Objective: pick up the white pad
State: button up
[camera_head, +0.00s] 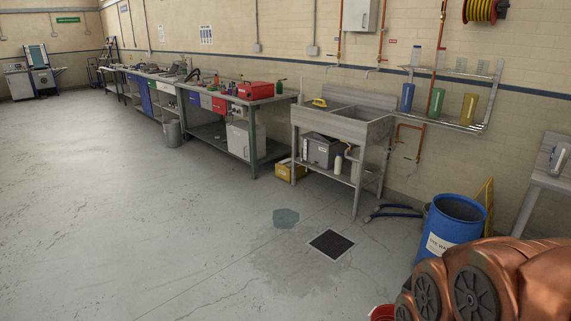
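I cannot make out a white pad anywhere in the head view. A steel sink unit (342,131) stands against the wall right of centre, with a small yellow item (319,102) on its left rim. The inside of its basin is mostly hidden. A long workbench (274,99) left of the sink holds several small items, too small to tell apart.
A blue barrel (455,222) stands at the right, near a yellow floor sign (487,205). The left floor is clear.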

aim_at(287, 162)
jog(key=k, duration=1.65)
jog(key=u, duration=0.05)
jog(key=i, duration=9.15)
jog(key=z, duration=1.65)
